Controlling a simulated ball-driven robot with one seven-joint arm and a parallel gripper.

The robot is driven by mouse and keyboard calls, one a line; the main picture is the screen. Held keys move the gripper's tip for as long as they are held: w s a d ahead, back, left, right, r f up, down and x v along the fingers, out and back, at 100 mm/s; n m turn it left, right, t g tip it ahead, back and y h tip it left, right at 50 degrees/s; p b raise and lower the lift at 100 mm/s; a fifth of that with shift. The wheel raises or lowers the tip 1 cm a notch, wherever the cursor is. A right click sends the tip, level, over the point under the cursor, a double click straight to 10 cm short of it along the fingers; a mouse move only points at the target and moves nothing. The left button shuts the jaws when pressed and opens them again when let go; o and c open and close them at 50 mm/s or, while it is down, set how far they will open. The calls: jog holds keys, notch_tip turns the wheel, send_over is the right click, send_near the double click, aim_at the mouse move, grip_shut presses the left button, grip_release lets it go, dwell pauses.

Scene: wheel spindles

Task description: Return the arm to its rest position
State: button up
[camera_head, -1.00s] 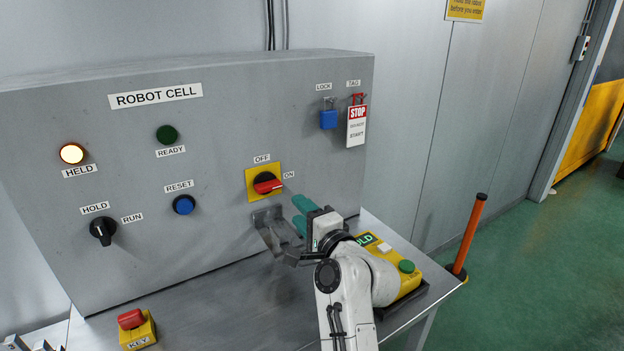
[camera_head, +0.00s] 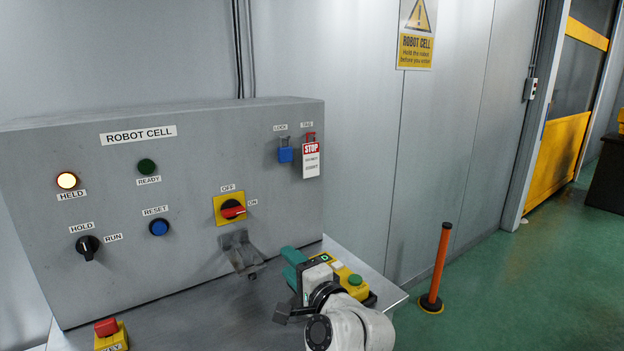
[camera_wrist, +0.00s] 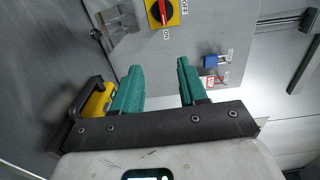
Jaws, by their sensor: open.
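My gripper (camera_head: 289,266) shows in the head view low in front of the right end of the grey control panel (camera_head: 110,240), above the bench. In the wrist view its two green fingers (camera_wrist: 158,80) stand wide apart with nothing between them. The red rotary switch (camera_head: 233,209) on its yellow plate points toward ON; it also shows in the wrist view (camera_wrist: 162,12). My gripper is apart from the switch and the panel. The HELD lamp (camera_head: 67,180) is lit. The black HOLD/RUN knob (camera_head: 87,246) is on the left of the panel.
A yellow box with a green button (camera_head: 355,280) stands on the bench behind my gripper. A metal bracket (camera_head: 240,253) juts out below the switch. A blue padlock (camera_head: 286,154) and a STOP tag (camera_head: 311,160) hang upper right. An orange post (camera_head: 439,262) stands on the open green floor.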

jog(key=s+d+f+n+g+h, duration=0.3)
jog(key=s+d+f, duration=0.5)
jog(key=d+f, duration=0.25)
jog(key=s+d+f+n+g+h, duration=0.3)
jog(key=s+d+f+n, duration=0.1)
jog(key=s+d+f, duration=0.6)
jog(key=s+d+f+n+g+h, duration=0.1)
jog(key=s+d+f+g, duration=0.1)
jog(key=s, duration=0.7)
jog(key=s+d+f+n+g+h, duration=0.1)
jog(key=s+d+f+g, duration=0.2)
jog(key=s, duration=0.7)
jog(key=s+d+f+n+g+h, duration=0.1)
jog(key=s+d, duration=0.4)
jog(key=s, duration=0.5)
notch_tip(320, 180, down, 2)
jog(key=shift+s+d+f+n+g+h, duration=0.25)
jog(key=shift+g+h, duration=0.35)
jog(key=shift+g, duration=0.3)
jog(key=shift+w, duration=0.1)
